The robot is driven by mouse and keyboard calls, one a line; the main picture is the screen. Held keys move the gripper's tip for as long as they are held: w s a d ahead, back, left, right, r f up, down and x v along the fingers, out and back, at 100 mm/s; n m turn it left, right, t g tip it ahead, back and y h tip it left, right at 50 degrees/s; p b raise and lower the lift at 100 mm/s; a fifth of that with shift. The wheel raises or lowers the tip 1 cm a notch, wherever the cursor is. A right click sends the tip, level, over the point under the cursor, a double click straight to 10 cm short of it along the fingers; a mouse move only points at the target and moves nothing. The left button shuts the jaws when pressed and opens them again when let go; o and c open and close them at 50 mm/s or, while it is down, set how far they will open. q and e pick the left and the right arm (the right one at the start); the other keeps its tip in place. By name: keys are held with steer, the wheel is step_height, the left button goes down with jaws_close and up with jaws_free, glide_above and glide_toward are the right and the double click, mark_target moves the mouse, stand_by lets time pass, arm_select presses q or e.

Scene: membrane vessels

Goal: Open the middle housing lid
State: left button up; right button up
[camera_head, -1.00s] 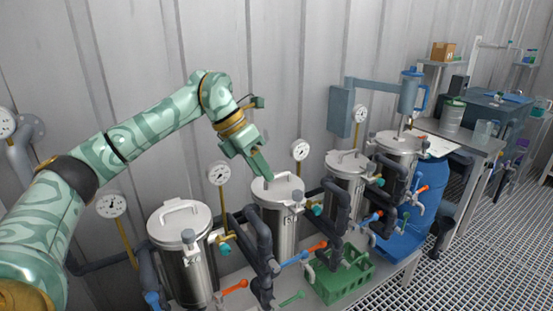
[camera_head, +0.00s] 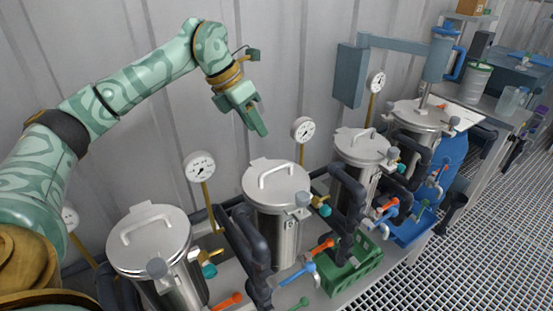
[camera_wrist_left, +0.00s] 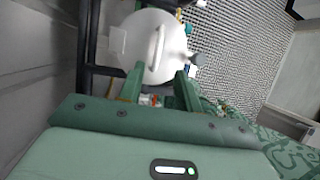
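Several steel housings with flat round lids and bar handles stand in a row in the head view. The second lid from the left (camera_head: 277,188) lies flat and shut on its housing. The leftmost lid (camera_head: 150,240) and the third lid (camera_head: 362,147) are shut too. My left gripper (camera_head: 262,132) is above and just behind the second lid, fingers pointing down, apart from it. In the left wrist view its two fingers (camera_wrist_left: 160,72) are spread and empty. A round lid (camera_wrist_left: 155,45) with its handle lies beyond the fingertips. My right gripper is not in view.
Pressure gauges on brass stems (camera_head: 200,168) stand behind and between the housings. Dark pipes (camera_head: 250,245) and coloured valve handles run along the front. A green crate (camera_head: 355,270) sits low in front. A blue-grey wall arm (camera_head: 395,45) reaches over the far housing.

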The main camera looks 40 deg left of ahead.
arm_select(q)
steer(key=b, duration=0.3)
glide_above(275, 178)
step_height(275, 178, down, 10)
steer(key=shift+s+f, duration=0.1)
steer(key=shift+d+f, duration=0.1)
steer(key=shift+f, duration=0.1)
jaws_close()
